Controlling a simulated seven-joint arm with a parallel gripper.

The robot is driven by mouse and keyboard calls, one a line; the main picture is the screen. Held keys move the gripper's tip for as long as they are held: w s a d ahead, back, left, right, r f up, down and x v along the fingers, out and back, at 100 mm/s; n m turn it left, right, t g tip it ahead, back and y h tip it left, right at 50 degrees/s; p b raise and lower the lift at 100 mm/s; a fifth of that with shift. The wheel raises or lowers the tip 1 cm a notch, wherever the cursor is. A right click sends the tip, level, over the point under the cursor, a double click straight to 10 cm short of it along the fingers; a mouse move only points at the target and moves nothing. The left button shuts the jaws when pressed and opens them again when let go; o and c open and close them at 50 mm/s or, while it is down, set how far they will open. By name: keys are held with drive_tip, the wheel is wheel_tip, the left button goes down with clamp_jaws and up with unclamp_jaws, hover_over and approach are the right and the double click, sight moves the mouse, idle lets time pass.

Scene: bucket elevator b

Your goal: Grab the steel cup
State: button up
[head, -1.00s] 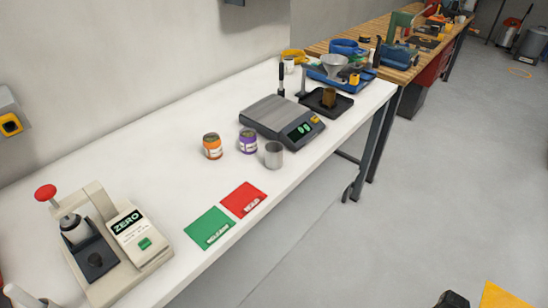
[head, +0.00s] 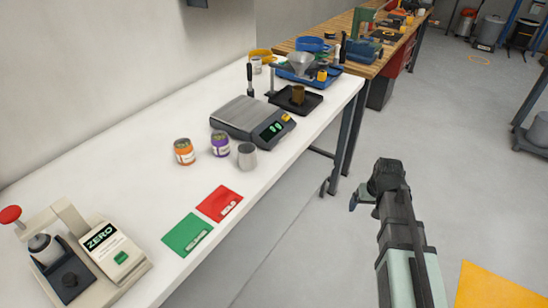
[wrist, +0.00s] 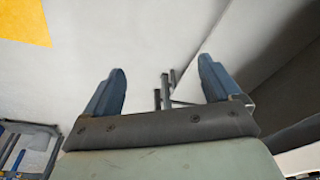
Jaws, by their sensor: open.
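The steel cup (head: 247,155) is a small grey metal cup standing upright on the white table, near its front edge, in the head view. It is just right of the purple-labelled jar and in front of the scale. My gripper (head: 357,203) is off to the right of the table, over the grey floor, well apart from the cup. In the wrist view my gripper (wrist: 162,88) shows two blue fingers spread wide with nothing between them. The cup does not show in the wrist view.
An orange-labelled jar (head: 184,152) and a purple-labelled jar (head: 220,145) stand left of the cup. A scale (head: 245,117) is behind it. Green (head: 187,235) and red (head: 219,204) cards lie in front. A press-like device (head: 75,250) stands at lower left.

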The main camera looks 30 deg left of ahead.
drive_tip(key=s+a+r+n+y, duration=0.1)
drive_tip(key=s+a+r+n, duration=0.1)
drive_tip(key=a+r, duration=0.65)
drive_tip(key=s+a+r+n, duration=0.2)
drive_tip(key=a+r, duration=0.3)
drive_tip(key=a, duration=0.6)
drive_tip(key=n+y, duration=0.2)
drive_tip(key=n, duration=0.1)
approach(245, 151)
drive_tip(key=f, duration=0.1)
drive_tip(key=s+f, duration=0.1)
drive_tip(key=f, duration=0.1)
drive_tip(key=shift+a, duration=0.15)
drive_tip(key=shift+w+x, duration=0.15)
drive_tip(key=shift+x, duration=1.2)
drive_tip(key=shift+w+x, duration=0.1)
drive_tip(key=shift+x, duration=1.25)
drive_tip(key=c, duration=1.1)
drive_tip(key=shift+o, duration=0.2)
drive_tip(key=shift+r, duration=0.1)
